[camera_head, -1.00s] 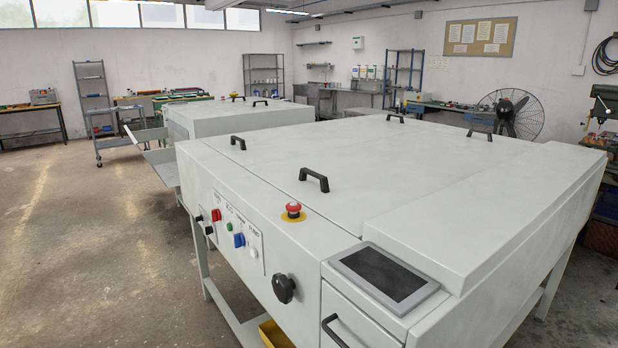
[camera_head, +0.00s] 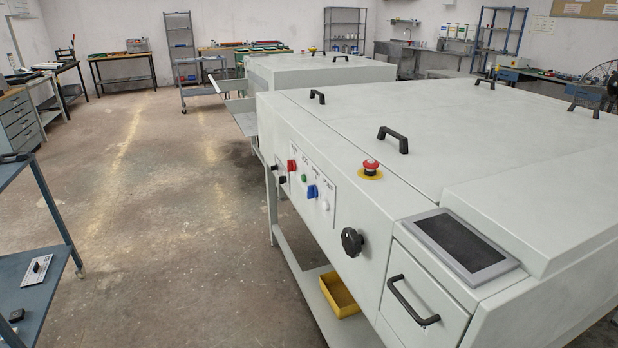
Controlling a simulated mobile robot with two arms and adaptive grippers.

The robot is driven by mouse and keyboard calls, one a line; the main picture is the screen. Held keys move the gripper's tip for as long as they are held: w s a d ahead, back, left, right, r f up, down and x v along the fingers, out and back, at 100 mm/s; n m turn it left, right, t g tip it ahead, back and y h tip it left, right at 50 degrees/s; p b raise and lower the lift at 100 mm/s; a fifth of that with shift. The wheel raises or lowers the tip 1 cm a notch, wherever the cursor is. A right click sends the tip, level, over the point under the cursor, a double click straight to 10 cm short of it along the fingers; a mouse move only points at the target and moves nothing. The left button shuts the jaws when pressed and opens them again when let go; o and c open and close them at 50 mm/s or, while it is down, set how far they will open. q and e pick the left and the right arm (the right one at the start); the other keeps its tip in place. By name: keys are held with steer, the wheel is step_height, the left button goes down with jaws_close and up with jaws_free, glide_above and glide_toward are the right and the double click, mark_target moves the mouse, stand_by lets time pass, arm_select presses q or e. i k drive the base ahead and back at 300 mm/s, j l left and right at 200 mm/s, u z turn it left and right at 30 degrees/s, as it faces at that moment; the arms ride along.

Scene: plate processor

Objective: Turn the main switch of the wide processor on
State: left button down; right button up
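The wide processor (camera_head: 440,150) is the large pale grey machine filling the right half of the head view. Its front side has a small control panel with a red switch (camera_head: 292,166), a green button (camera_head: 304,178), a blue switch (camera_head: 312,191) and a white knob (camera_head: 325,205). Black knobs (camera_head: 274,169) sit at the panel's left end. A larger round black knob (camera_head: 352,241) is farther right on the same face. Which one is the main switch I cannot tell; the labels are too small to read. Neither of my grippers is in view.
A red emergency stop (camera_head: 371,168) and a dark screen (camera_head: 462,243) are on top of the processor. A drawer handle (camera_head: 412,302) sticks out at its front. A yellow bin (camera_head: 339,294) is on the lower shelf. A blue bench (camera_head: 38,250) stands left; the floor between is clear.

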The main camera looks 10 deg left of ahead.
mark_target(291, 164)
steer(key=i+j+z, duration=0.35)
steer(key=j, duration=0.3)
steer(key=i+j+z, duration=0.15)
steer(key=j, duration=0.25)
steer(key=i, duration=0.05)
